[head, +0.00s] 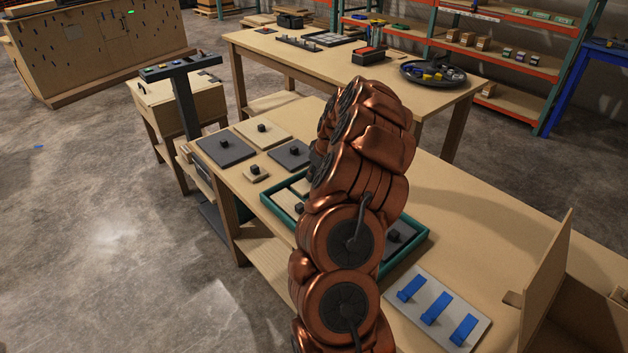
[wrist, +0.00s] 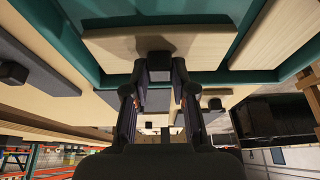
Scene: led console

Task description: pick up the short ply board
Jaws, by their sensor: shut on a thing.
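In the wrist view my gripper (wrist: 160,80) is shut on the dark knob (wrist: 158,60) of a pale ply board (wrist: 115,42). The board lies within the teal rim of a tray (wrist: 90,70); I cannot tell whether it rests on the tray floor or is just lifted. In the head view the tray (head: 275,207) stands on the bench, partly hidden behind my copper arm. My arm also hides most of the gripper and the held board there. A second pale board (wrist: 280,30) lies beside the held one in the wrist view.
Left of the tray on the bench lie a small ply board (head: 250,176), a larger ply board (head: 275,130) and two dark boards, one at the left corner (head: 220,152), all knobbed. A panel with blue levers (head: 420,288) lies to the right, near an upright wooden partition (head: 545,275).

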